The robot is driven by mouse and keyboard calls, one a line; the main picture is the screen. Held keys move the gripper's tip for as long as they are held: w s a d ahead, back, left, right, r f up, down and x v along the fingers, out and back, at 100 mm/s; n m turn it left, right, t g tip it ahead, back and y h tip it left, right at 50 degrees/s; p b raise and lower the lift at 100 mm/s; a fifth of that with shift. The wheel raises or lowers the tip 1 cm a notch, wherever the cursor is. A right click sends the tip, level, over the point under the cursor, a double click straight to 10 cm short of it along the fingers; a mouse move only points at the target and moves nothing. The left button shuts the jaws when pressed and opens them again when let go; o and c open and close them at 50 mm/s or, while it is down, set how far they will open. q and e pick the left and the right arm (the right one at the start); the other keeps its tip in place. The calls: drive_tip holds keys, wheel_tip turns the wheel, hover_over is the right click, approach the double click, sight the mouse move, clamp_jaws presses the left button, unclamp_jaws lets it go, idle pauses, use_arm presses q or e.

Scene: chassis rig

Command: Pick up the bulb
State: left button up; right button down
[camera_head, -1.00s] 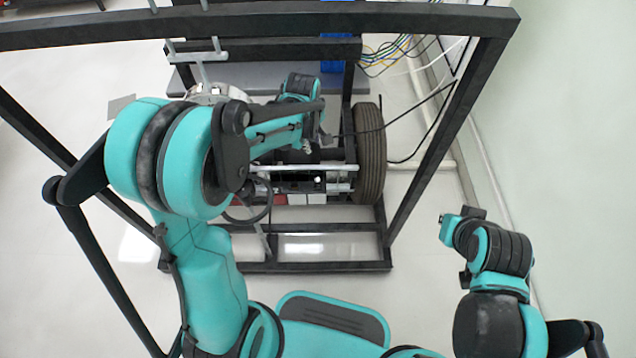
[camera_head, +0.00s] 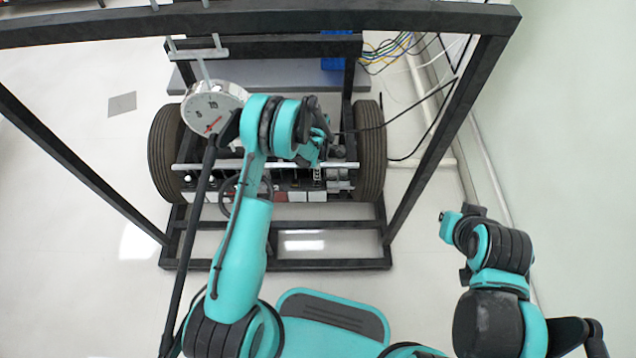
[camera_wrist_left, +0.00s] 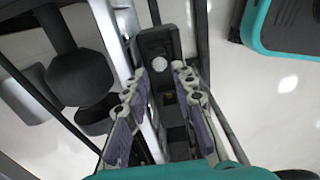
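A round white piece that looks like the bulb (camera_wrist_left: 155,42) sits in a black holder in the left wrist view, just beyond the fingertips. I cannot pick it out surely in the head view. My left gripper (camera_wrist_left: 160,70) is open, with its two purple-padded fingers apart on either side of the holder and nothing held between them. In the head view my left gripper (camera_head: 320,147) is over the right half of the chassis, partly hidden by its own wrist. My right arm is folded at the right; its gripper's fingers cannot be made out.
The chassis has two black tyres (camera_head: 370,150) and a silver crossbar (camera_head: 215,166). A round white dial (camera_head: 208,108) hangs at the upper left. A dark frame (camera_head: 440,150) surrounds the area. Cables (camera_head: 395,50) run at the back right near the wall.

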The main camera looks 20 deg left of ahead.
sight(318, 182)
use_arm(q)
wheel_tip(318, 182, down, 4)
drive_tip(key=shift+d+f+b, duration=0.15)
drive_tip(key=shift+f+b, duration=0.1)
drive_tip(key=shift+b, duration=0.85)
drive_tip(key=shift+r, duration=0.1)
clamp_jaws()
